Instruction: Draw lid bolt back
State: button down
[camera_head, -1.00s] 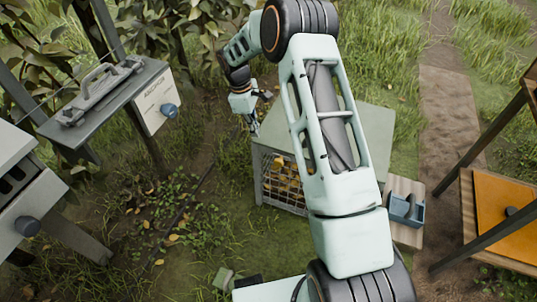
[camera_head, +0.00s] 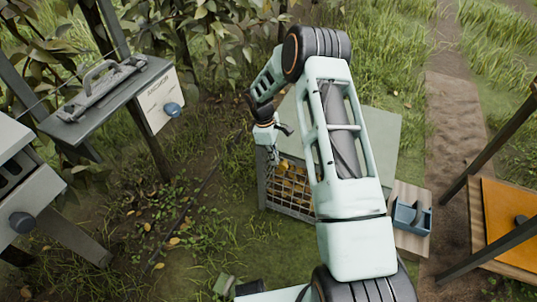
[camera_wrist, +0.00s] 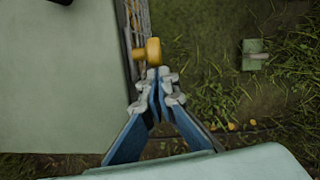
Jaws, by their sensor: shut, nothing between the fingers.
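The crate has a mesh front (camera_head: 290,190) with yellow pears behind it and a flat pale green lid (camera_head: 383,140). My arm hides much of the lid. In the wrist view, the lid (camera_wrist: 60,85) fills the left side. A yellow-orange knob (camera_wrist: 152,50), which looks like the bolt's handle, sticks out at the crate's mesh edge. My gripper (camera_wrist: 159,76) has its blue fingers shut and empty, with the tips right beside the knob. I cannot tell if they touch. In the head view, my gripper (camera_head: 270,155) is at the crate's left corner; the bolt is not clear there.
A grey stand with a handled plate and blue knob (camera_head: 172,109) is at left. A blue holder (camera_head: 411,215) sits on a wooden board right of the crate. An orange panel (camera_head: 505,220) is far right. A small green block (camera_wrist: 255,55) lies on the grass.

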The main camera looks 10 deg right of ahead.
jog(key=shift+d, duration=0.1)
jog(key=s+d, duration=0.1)
jog(key=d, duration=0.1)
jog(key=s+d+p, duration=0.1)
jog(key=s+d, duration=0.1)
jog(key=shift+d, duration=0.15)
dwell(0.4)
notch_tip(320, 180, up, 12)
jog(key=w+a, duration=0.1)
jog(key=a, duration=0.1)
dwell(0.3)
jog(key=shift+f, duration=0.1)
